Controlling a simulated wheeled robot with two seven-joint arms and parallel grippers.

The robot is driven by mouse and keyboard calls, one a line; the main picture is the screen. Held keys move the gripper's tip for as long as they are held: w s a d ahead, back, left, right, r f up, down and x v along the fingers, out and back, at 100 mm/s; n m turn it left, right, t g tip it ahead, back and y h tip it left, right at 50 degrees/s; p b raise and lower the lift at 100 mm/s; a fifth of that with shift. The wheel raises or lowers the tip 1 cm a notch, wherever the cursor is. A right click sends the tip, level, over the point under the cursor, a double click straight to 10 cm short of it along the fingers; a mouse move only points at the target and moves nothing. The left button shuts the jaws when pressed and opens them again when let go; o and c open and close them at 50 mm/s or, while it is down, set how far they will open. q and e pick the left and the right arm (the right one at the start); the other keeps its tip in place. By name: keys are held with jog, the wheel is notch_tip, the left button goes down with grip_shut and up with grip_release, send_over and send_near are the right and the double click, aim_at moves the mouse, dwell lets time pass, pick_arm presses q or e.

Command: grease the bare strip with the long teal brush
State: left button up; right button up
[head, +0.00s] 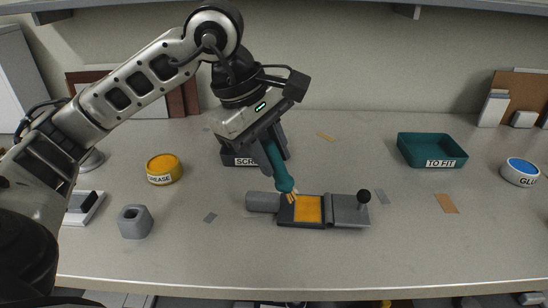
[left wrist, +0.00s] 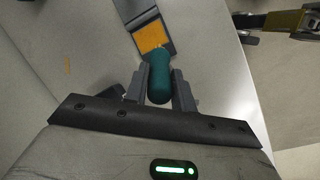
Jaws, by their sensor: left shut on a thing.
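My left gripper (head: 268,146) is shut on the teal brush (head: 278,170), which tilts down to the right. Its bristle tip (head: 292,197) is at the upper left of the orange-yellow patch; I cannot tell if it touches. The patch (head: 308,210) covers the middle of a low grey fixture (head: 346,210), with a dark bare band (head: 287,214) to its left.
The yellow grease pot (head: 164,169) is at left, a grey block with a hole (head: 135,222) in front. A dark scrap bin (head: 228,154) is partly behind my gripper. A black knob (head: 364,196) rises from the fixture. The teal TO FIT tray (head: 432,151) and glue pot (head: 520,173) stand right.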

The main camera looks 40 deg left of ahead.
aim_at(271, 141)
pick_arm(q)
jog(key=shift+r+p, duration=1.2)
jog(key=shift+r, duration=0.9)
jog(key=shift+f, duration=0.1)
